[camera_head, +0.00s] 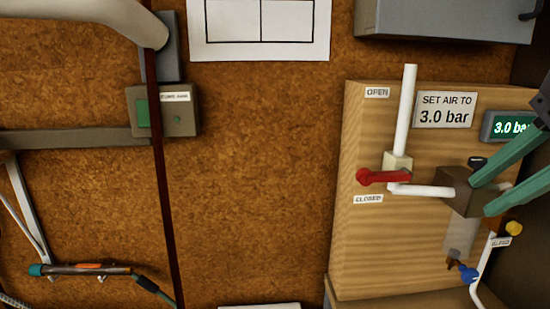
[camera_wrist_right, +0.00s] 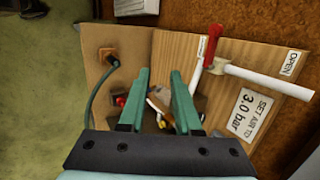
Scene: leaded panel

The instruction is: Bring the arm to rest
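My right gripper (camera_head: 481,197) comes in from the right edge of the head view, its two green fingers spread apart in front of the dark regulator block (camera_head: 452,196). The right wrist view shows the same open fingers (camera_wrist_right: 160,72) with a gap between them. Whether they touch the block I cannot tell. The air display (camera_head: 508,126) reads 3.0 bar, partly cut by my arm. The sign (camera_head: 445,109) says "SET AIR TO 3.0 bar". A red valve handle (camera_head: 385,177) points left, between the OPEN and CLOSED labels. My left gripper is not in view.
The wooden panel (camera_head: 350,240) carries white pipes and blue and yellow knobs (camera_head: 468,274) below the gripper. A grey box (camera_head: 445,18) hangs above. A torch-like tool (camera_head: 88,269) is at lower left.

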